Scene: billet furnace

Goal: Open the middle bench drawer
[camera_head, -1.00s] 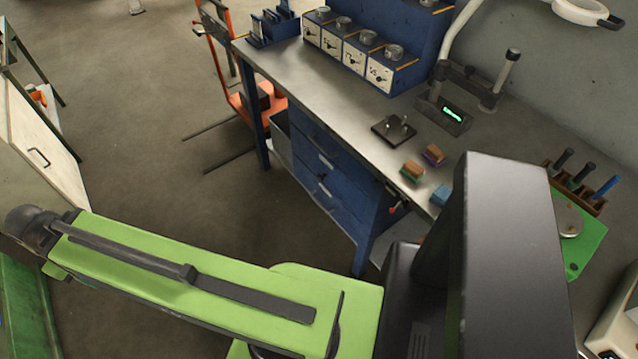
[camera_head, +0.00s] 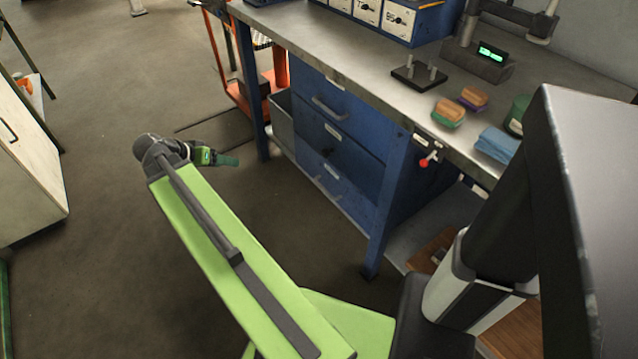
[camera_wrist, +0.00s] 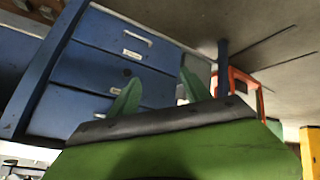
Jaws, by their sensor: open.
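The blue drawer unit under the workbench has stacked drawers, and all look shut. The middle drawer (camera_head: 352,158) has a small dark spot on its front; I see no clear bar handle on it. In the wrist view the unit appears turned over, with the middle drawer (camera_wrist: 95,70) between the two others. The top drawer (camera_head: 355,112) has a bar handle (camera_head: 328,107). The bottom drawer (camera_head: 345,200) has one too. My gripper (camera_head: 226,160) is open and empty, left of the drawer fronts and apart from them. Its green fingers (camera_wrist: 157,88) stand spread in the wrist view.
An orange trolley (camera_head: 228,85) stands beyond the bench's left end. A bench leg (camera_head: 388,205) and a red-tipped lever (camera_head: 424,162) are right of the drawers. A pale cabinet (camera_head: 30,160) is at left. The floor before the drawers is clear.

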